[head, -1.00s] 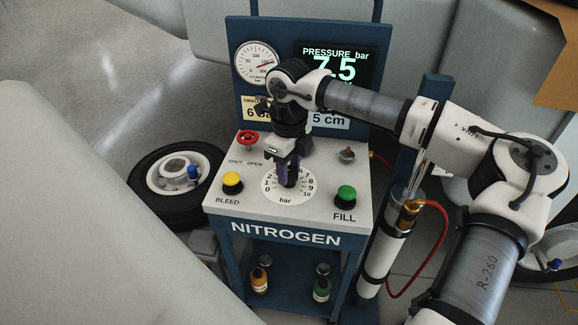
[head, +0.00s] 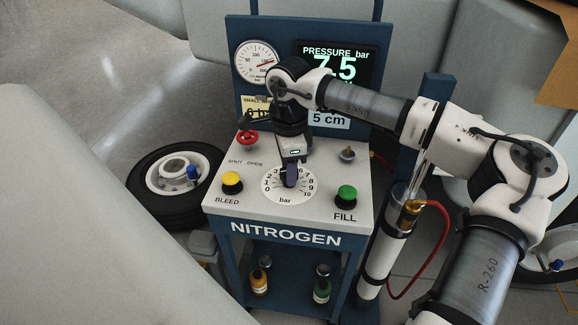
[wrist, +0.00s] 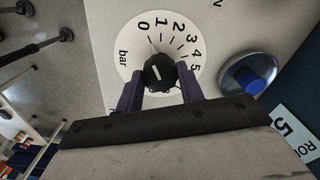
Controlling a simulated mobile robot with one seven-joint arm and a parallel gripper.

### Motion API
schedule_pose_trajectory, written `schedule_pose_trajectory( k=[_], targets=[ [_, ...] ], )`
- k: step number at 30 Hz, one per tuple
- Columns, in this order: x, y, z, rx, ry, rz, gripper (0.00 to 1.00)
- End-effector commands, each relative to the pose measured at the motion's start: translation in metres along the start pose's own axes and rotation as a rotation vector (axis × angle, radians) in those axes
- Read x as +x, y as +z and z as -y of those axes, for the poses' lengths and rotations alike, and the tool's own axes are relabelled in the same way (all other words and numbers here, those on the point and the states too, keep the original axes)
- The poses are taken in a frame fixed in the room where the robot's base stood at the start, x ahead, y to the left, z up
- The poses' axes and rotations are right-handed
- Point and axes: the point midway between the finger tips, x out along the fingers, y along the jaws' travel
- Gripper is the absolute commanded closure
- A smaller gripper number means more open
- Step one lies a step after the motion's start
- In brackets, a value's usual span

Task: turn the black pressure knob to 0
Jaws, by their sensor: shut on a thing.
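The black pressure knob (wrist: 158,72) sits at the centre of a round white dial marked from 0 to 10. The dial (head: 272,186) is on the sloped top of the nitrogen cart. My gripper (wrist: 160,84) is shut on the knob, one purple finger on each side in the wrist view. A short white mark on the knob slants toward the 0 side, but its exact reading is hard to tell. In the head view my gripper (head: 291,178) hides most of the knob. The pressure display (head: 335,65) reads 7.5.
A yellow BLEED button (head: 231,181) is left of the dial and a green FILL button (head: 346,194) right of it. A red valve handle (head: 247,138) and a small metal fitting (head: 348,154) are behind. A round gauge (head: 257,62) is on the back panel.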

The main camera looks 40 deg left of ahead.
Motion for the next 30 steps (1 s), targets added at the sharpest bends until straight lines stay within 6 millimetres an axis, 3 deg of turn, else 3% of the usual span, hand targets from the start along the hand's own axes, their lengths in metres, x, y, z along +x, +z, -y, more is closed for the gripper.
schedule_pose_trajectory(
  k=[18, 19, 23, 30],
  targets=[
    [-0.0004, -0.0002, 0.0001, -0.046, -0.001, 0.0, 0.85],
    [-0.0004, -0.0002, 0.0001, -0.046, -0.001, 0.0, 0.61],
    [-0.0003, -0.0002, 0.0001, -0.046, -0.001, 0.0, 0.44],
    [-0.0002, -0.0002, 0.0001, -0.045, 0.0, 0.0, 0.41]
  ],
)
